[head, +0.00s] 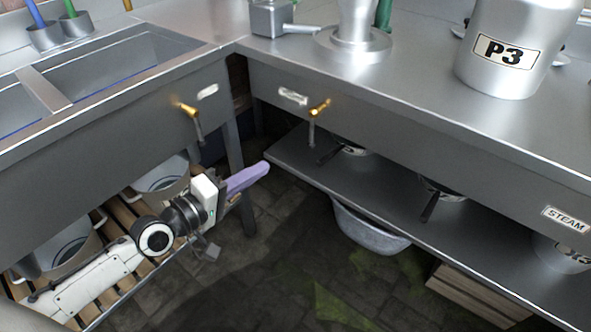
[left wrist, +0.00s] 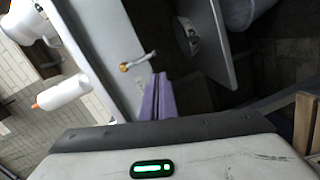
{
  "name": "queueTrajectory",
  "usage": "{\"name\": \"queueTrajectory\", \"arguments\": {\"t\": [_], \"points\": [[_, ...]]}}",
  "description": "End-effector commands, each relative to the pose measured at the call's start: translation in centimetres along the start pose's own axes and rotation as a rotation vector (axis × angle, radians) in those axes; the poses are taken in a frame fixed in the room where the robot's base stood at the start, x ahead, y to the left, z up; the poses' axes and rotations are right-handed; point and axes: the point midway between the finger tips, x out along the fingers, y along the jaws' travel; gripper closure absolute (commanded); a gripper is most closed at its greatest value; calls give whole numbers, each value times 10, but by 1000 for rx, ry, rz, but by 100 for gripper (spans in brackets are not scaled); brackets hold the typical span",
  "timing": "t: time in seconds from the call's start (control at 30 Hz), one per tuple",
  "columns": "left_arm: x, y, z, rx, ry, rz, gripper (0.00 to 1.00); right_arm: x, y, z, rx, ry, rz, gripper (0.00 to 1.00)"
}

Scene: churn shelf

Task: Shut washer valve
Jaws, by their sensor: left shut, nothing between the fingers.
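Two brass tap-like valves are on the counter fronts near the corner. One valve (head: 188,110) is on the left sink front, with a small unreadable label above it. The other valve (head: 318,108) is on the right counter front, beside another unreadable label. I cannot tell which is the washer valve. My left gripper (head: 262,168), with purple fingers, is shut and empty, below and between the two valves in the picture. In the left wrist view, a brass valve (left wrist: 137,62) lies just beyond the shut fingertips, apart from them.
A low shelf (head: 400,197) with pots, their dark handles sticking out, runs under the right counter. A metal tub (head: 370,232) stands below it. Pots (head: 160,175) sit on a slatted rack under the sink. A counter leg (head: 238,165) stands behind my gripper. Open floor lies in front.

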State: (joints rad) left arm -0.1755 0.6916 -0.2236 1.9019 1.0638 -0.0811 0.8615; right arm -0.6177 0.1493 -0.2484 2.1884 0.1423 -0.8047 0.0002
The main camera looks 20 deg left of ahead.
Motion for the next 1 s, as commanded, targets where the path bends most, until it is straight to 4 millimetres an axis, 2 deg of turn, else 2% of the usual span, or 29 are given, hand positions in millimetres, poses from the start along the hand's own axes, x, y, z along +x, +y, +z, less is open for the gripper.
{"name": "queueTrajectory", "arguments": {"t": [0.03,0.2,0.3,0.77,0.87,1.0], "points": [[7,-12,-8,-53,9,32,100,18,2,15,-3,1,-8,16],[15,-2,-32,-204,28,98,100,29,-1,23,-7,-5,-25,16],[16,3,-38,-245,31,114,100,30,-2,24,-8,-7,-30,16],[20,7,-41,-257,34,119,100,28,-3,22,-8,-7,-31,16],[30,9,-42,-258,35,121,100,27,-2,22,-7,-6,-29,16],[55,12,-43,-259,35,122,100,27,-2,22,-5,-2,-27,16]]}}
